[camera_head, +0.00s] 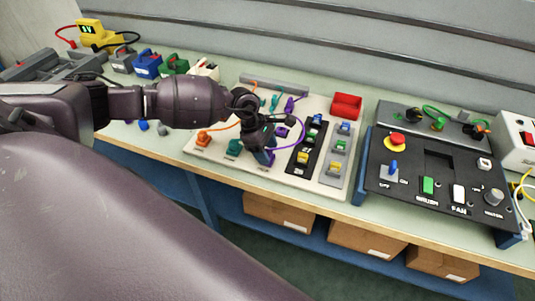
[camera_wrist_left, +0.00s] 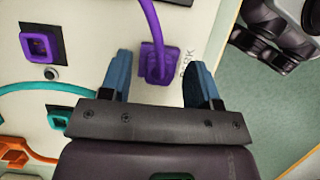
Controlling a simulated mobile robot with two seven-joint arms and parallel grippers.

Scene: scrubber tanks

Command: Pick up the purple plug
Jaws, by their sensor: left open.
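The purple plug (camera_wrist_left: 155,62) sits on the pale board beside the printed word PARK, with its purple cable (camera_wrist_left: 153,18) rising from it. My left gripper (camera_wrist_left: 160,75) is open, its two blue fingers on either side of the plug with a gap to each. In the head view my left gripper (camera_head: 262,153) is low over the front part of the board and mostly hides the plug, while the cable (camera_head: 302,134) arcs out to the right. A purple square socket (camera_wrist_left: 39,45) is left of the plug in the wrist view. My right gripper is not in view.
A black switch strip (camera_head: 304,150) and a control panel (camera_head: 430,175) lie to the right. A red box (camera_head: 346,106) is behind. The bench's front edge is close.

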